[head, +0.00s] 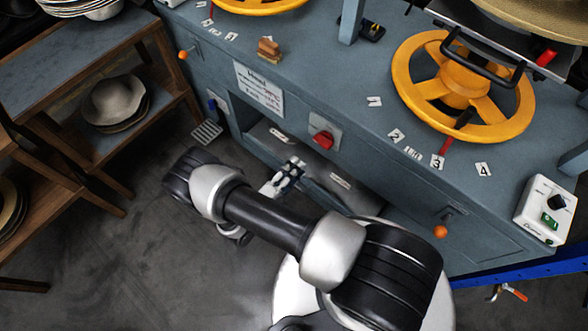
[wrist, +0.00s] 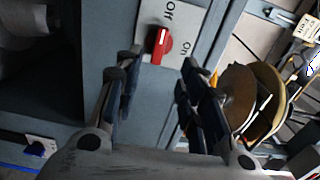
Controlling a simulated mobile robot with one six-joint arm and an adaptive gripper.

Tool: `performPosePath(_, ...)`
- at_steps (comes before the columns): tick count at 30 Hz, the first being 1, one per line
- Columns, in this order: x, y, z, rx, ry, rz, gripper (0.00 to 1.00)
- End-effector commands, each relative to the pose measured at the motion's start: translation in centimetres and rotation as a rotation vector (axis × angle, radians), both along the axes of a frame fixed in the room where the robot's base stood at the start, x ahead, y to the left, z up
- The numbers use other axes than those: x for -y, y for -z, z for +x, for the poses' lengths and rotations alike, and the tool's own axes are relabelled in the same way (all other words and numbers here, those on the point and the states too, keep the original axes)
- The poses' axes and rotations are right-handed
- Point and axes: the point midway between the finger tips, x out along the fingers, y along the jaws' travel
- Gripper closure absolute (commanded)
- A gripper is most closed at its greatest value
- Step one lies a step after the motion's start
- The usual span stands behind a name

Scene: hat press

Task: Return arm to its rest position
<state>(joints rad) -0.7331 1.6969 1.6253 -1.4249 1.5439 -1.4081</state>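My gripper (wrist: 157,78) is open in the wrist view, with its two dark fingers apart and nothing between them. Past the fingertips is a red rotary switch (wrist: 161,44) on a pale plate marked Off and On. The switch also shows in the head view (head: 323,140), on the front of the blue-grey press bench. My arm (head: 265,220) is bent low in front of the bench, its elbow out to the left.
The blue-grey bench (head: 375,75) carries a yellow handwheel (head: 408,92) and a control box (head: 546,210). Orange-knobbed levers (head: 440,232) stick out of its front. A wooden shelf (head: 70,120) with hats (head: 113,100) stands at left. Dark floor at lower left is clear.

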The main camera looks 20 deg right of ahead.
Motion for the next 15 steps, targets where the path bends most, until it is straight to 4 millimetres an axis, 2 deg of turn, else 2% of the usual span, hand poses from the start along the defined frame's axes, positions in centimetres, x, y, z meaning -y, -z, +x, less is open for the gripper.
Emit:
performPosePath(11, 0.0, -0.1, 0.1, 0.003, 0.002, 0.002, 0.63)
performPosePath(15, 0.0, -1.5, 0.6, 0.047, 0.046, 0.046, 0.63)
